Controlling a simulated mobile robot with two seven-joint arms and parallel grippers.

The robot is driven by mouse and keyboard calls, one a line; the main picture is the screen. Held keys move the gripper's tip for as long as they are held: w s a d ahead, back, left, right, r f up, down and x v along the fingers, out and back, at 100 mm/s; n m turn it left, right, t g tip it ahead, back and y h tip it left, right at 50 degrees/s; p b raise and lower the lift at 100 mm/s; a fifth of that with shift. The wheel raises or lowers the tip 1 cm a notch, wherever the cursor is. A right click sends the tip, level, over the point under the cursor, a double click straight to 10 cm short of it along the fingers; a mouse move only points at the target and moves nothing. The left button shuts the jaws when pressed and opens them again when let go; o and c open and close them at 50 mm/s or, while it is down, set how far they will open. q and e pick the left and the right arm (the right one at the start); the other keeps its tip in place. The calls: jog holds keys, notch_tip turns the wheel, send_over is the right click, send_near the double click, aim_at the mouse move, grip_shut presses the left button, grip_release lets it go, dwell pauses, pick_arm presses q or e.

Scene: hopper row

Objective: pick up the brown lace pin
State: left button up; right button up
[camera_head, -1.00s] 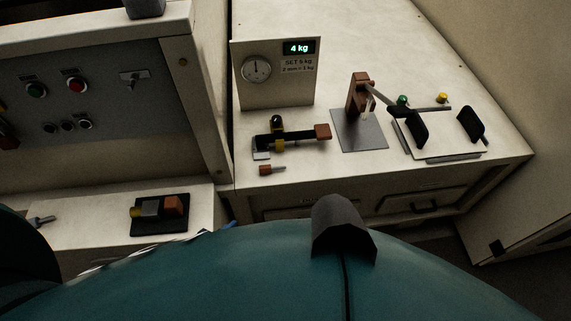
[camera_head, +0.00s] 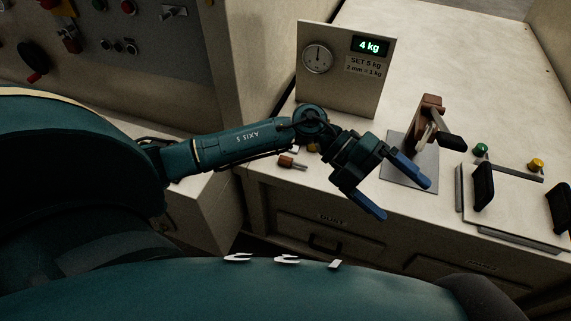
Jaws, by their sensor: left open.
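A small brown pin-like piece with a grey end (camera_head: 287,161) lies on the pale bench near its front edge; I take it to be the brown lace pin. My left arm reaches in from the left and passes just beside and above it. My left gripper (camera_head: 405,200) is open and empty, its two blue fingers apart, to the right of the pin and over the bench's front edge. The black and yellow tool behind the pin is mostly hidden by my left arm. My right gripper is out of view.
A gauge panel (camera_head: 343,95) reading 4 kg stands behind my left arm. A brown lever stand (camera_head: 430,115) on a grey plate (camera_head: 401,169) is just beyond the gripper. A white plate with black handles (camera_head: 483,187) is at the right. Drawers (camera_head: 350,238) lie below the bench edge.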

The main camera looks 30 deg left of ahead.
pick_arm(q)
jog(key=w+a+f+m+y+b, duration=0.1)
jog(key=w+a+f+y, duration=0.2)
jog(key=a+y, duration=0.15)
jog(key=w+a+f+y+b, duration=0.2)
jog(key=a+f+y, duration=0.1)
jog(key=a, duration=0.3)
jog(key=n+t+y+b, duration=0.1)
jog(key=n+y+b, duration=0.1)
jog(key=y, duration=0.5)
send_over(292, 163)
notch_tip(292, 163, down, 4)
jog(key=shift+w+f, duration=0.15)
jog(key=f+b, duration=0.1)
jog(key=f, duration=0.5)
jog(key=shift+s+f, duration=0.2)
jog(key=shift+r, duration=0.1)
jog(key=c, duration=1)
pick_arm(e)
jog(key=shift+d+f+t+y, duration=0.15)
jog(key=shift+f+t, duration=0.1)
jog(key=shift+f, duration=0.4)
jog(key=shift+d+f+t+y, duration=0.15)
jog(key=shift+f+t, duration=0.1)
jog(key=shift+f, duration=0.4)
pick_arm(q)
jog(key=shift+o, duration=0.2)
